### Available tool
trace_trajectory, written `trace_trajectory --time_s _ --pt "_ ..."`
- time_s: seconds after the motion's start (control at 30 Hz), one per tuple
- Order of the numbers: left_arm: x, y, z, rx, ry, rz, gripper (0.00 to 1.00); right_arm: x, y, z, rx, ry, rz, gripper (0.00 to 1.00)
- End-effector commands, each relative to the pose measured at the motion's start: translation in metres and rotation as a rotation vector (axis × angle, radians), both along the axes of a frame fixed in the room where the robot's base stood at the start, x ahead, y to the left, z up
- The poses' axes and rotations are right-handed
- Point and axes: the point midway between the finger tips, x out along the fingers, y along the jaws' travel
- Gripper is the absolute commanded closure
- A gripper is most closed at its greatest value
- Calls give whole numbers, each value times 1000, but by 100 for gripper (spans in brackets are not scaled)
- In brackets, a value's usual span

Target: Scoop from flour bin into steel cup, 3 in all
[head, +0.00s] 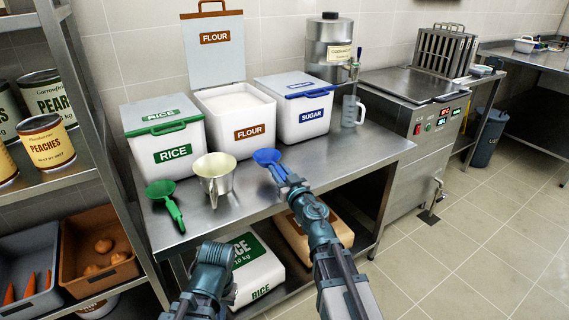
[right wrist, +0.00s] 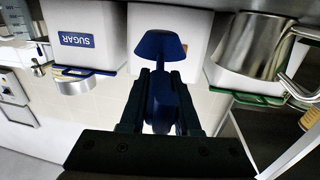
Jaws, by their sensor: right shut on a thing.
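The flour bin (head: 217,137) is a white box with a brown label and its lid (head: 213,50) raised. White flour (head: 233,99) shows inside near the rim. The steel cup (head: 215,179), with a handle, stands on the steel table in front of it; it also shows in the right wrist view (right wrist: 254,47). My right gripper (head: 284,181) is shut on the handle of a blue scoop (head: 266,156). The scoop's bowl (right wrist: 160,45) is right of the cup, in front of the bins; it looks empty in the head view. My left arm shows at the bottom, its fingers hidden.
The closed rice bin (head: 164,139) stands left and the closed sugar bin (head: 295,107) right. A green scoop (head: 163,200) lies left of the cup. A clear jug (head: 350,111) stands right of the sugar. The table front (head: 345,150) at right is bare.

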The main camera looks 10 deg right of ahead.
Motion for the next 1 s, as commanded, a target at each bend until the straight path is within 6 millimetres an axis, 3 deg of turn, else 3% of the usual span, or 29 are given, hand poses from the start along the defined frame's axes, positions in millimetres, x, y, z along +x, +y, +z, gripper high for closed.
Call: trace_trajectory --time_s 0.13,0.37,0.77,1.0 --pt "-6 4 3 0 -1 2 100 -19 13 3 0 -1 1 100" --pt "-9 8 4 0 0 4 100 -29 22 4 0 0 -1 100" --pt "-8 8 4 1 -1 -1 100 -29 20 4 0 -1 -6 100" --pt "20 4 4 0 -1 -55 100 -13 2 4 1 -1 -61 100"
